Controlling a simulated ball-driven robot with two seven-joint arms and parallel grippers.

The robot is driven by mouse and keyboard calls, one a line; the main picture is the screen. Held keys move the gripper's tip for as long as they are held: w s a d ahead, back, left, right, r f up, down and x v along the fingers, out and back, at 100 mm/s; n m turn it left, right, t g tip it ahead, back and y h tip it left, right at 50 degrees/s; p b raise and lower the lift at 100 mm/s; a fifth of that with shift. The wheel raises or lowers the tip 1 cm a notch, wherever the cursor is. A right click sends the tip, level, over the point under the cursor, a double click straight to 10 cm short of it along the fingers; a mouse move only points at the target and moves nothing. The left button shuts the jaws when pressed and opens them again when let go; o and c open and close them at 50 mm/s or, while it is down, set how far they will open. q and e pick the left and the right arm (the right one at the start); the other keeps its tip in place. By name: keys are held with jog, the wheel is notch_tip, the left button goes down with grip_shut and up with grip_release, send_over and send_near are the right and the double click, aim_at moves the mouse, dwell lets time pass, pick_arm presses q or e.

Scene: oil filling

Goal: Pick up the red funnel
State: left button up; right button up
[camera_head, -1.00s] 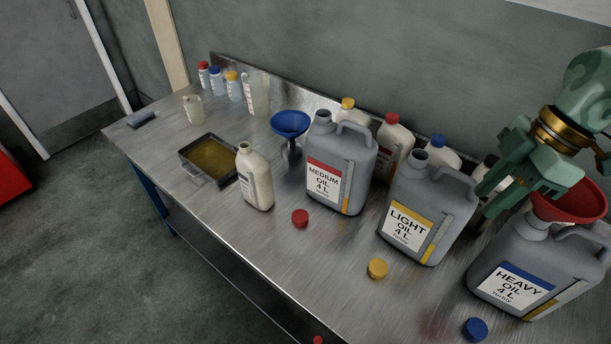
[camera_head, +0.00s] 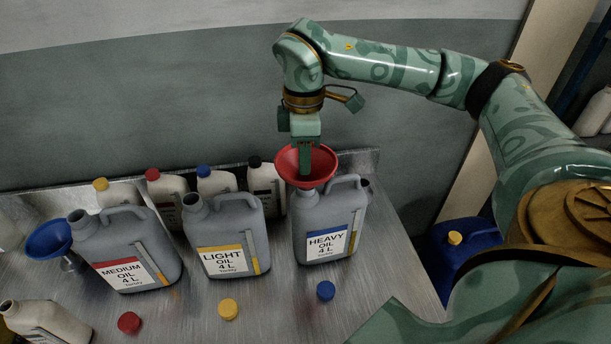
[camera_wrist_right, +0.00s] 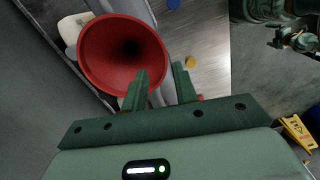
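The red funnel (camera_head: 289,166) stands wide end up at the mouth of the grey HEAVY OIL jug (camera_head: 325,225); its spout is hidden. My right gripper (camera_head: 305,168) points down at the funnel from above. In the right wrist view, the funnel (camera_wrist_right: 105,60) shows its open cone. The fingers of my right gripper (camera_wrist_right: 160,75) are apart, one over the cone's inside and one outside the rim, with the rim between them. Contact cannot be told.
The LIGHT OIL jug (camera_head: 230,232) and MEDIUM OIL jug (camera_head: 130,250) stand to the left. A blue funnel (camera_head: 48,240) is at far left. White bottles (camera_head: 217,181) stand behind. Loose caps, such as the blue one (camera_head: 326,291), lie in front on the metal table (camera_head: 275,315).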

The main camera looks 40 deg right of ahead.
aim_at(305, 182)
jog(key=f, duration=0.5)
jog(key=shift+s+a, duration=0.25)
jog(key=shift+s, duration=0.05)
grip_shut()
jog(key=shift+r, duration=0.1)
